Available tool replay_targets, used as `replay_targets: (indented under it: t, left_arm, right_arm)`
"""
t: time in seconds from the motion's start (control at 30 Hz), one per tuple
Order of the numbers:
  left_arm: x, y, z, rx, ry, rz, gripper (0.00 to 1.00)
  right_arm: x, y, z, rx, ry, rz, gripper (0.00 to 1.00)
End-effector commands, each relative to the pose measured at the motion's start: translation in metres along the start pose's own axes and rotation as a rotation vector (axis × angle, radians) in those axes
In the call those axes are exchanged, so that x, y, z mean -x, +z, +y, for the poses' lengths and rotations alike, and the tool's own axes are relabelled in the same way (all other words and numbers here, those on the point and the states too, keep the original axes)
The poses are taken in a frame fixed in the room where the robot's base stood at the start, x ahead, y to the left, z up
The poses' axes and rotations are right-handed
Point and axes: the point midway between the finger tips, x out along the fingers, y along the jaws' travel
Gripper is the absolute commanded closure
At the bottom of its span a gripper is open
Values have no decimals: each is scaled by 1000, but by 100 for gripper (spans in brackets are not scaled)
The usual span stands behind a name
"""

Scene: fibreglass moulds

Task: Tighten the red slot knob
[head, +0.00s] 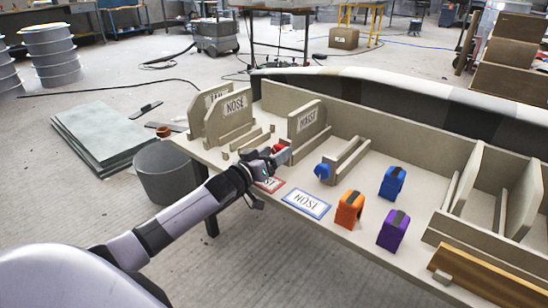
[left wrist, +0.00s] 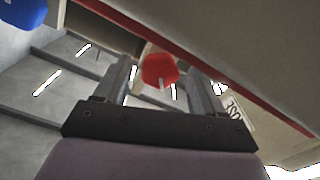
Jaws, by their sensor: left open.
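The red slot knob (head: 279,148) is at the left part of the table, partly hidden by my left gripper (head: 276,158). In the left wrist view the red knob (left wrist: 160,70) shows between the two fingers of my left gripper (left wrist: 165,75), with a light slot line on its lower face. The fingers stand apart with space on both sides of the knob; contact is not visible. My right gripper is not in view.
A blue knob (head: 323,172) sits right of the red one. Orange (head: 349,210), purple (head: 393,230) and blue (head: 392,183) clamp-like pieces stand on the table (head: 345,235). Labelled upright boards (head: 307,120) rise behind the gripper. Red-edged (head: 268,184) and blue-edged (head: 306,203) cards lie in front.

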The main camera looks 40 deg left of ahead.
Motion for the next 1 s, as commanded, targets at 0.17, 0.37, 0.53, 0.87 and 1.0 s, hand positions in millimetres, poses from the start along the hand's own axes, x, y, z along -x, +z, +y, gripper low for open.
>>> replay_targets:
  t: [0.17,0.37,0.53,0.87,1.0]
  left_arm:
    - [-2,0,0,-1,0,-1,31]
    - [-2,0,0,-1,0,-1,41]
    - [-2,0,0,-1,0,-1,87]
    - [-2,-1,1,-40,0,-1,87]
    - [-2,-2,1,-106,0,-1,87]
  right_arm:
    - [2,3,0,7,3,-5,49]
    - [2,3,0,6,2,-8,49]
    - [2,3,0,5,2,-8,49]
    - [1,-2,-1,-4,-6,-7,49]
    - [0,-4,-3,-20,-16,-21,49]
